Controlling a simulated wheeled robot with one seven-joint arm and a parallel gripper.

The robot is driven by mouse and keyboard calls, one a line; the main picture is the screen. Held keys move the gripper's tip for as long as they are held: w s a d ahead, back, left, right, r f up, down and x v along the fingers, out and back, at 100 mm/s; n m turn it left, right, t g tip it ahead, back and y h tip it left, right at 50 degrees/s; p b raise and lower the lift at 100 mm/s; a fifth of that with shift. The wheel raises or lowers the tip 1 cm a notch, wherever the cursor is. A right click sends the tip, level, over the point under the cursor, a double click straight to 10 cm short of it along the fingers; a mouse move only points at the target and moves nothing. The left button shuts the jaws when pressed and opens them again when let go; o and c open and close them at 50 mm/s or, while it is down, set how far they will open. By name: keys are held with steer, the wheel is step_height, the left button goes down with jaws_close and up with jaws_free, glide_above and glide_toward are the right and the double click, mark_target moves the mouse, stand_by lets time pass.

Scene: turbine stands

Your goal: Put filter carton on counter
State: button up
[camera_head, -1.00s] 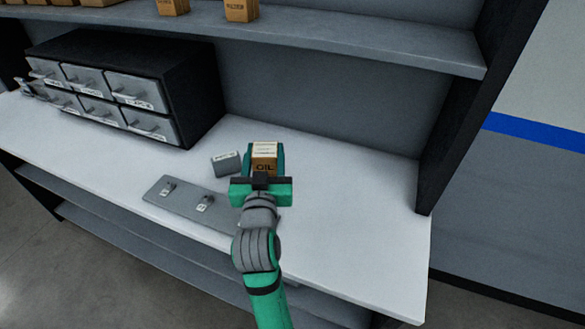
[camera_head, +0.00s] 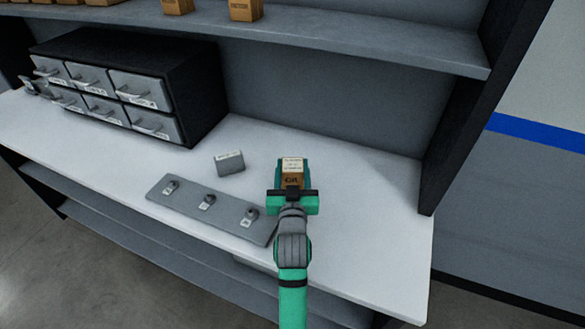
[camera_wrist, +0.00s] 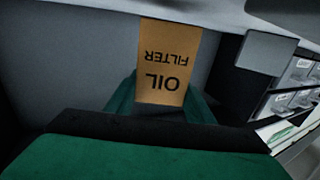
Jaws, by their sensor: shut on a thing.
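The filter carton (camera_head: 292,170) is a small tan box with a white label on top, held between the green fingers of my gripper (camera_head: 292,182). In the wrist view the carton (camera_wrist: 166,65) shows "OIL FILTER" upside down, with a green finger of my gripper (camera_wrist: 162,95) on each side. The white counter (camera_head: 370,225) lies under the carton and gripper. I cannot tell whether the carton touches the counter.
A grey plate (camera_head: 190,200) with several tagged hooks lies left of my gripper. A small grey block (camera_head: 229,163) stands behind it. A black drawer cabinet (camera_head: 195,90) stands at the left. A shelf (camera_head: 350,45) holding cartons (camera_head: 245,10) runs above. The counter's right side is clear.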

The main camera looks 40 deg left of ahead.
steer(key=shift+f, duration=0.15)
steer(key=shift+f, duration=0.65)
steer(key=o, duration=1.5)
steer(key=shift+d+f, duration=0.1)
steer(key=shift+f, duration=0.05)
steer(key=shift+c, duration=0.2)
steer(key=shift+w, duration=0.1)
steer(key=shift+r, duration=0.6)
steer(key=v, duration=1.2)
steer(key=shift+r, duration=0.4)
